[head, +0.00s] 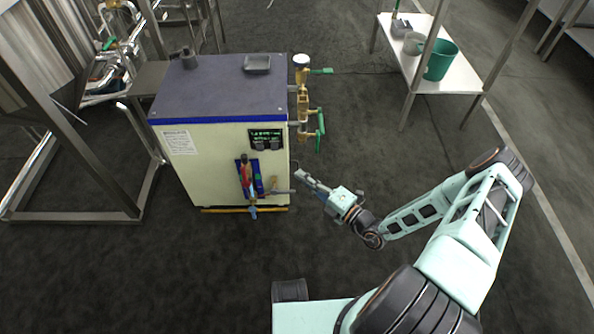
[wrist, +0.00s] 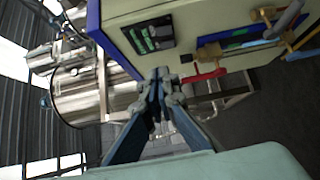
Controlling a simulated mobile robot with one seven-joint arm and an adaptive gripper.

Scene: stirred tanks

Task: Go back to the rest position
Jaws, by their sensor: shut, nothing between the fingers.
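My gripper (head: 304,178) reaches left from my pale green arm in the head view, just right of the front of a cream cabinet (head: 208,168) with a dark top. It is shut and empty. In the wrist view its fingers (wrist: 160,80) meet at the tips in front of the cabinet's lower area. No touch with the cabinet can be made out. The cabinet front carries a dark display panel (head: 266,139), which also shows in the wrist view (wrist: 148,36). Below it are a red-handled valve (head: 246,177) and brass fittings.
Brass piping with green handles (head: 318,128) sticks out from the cabinet's right side. A metal frame (head: 75,214) and steel tanks stand at the left. The floor between cabinet and bench is clear.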

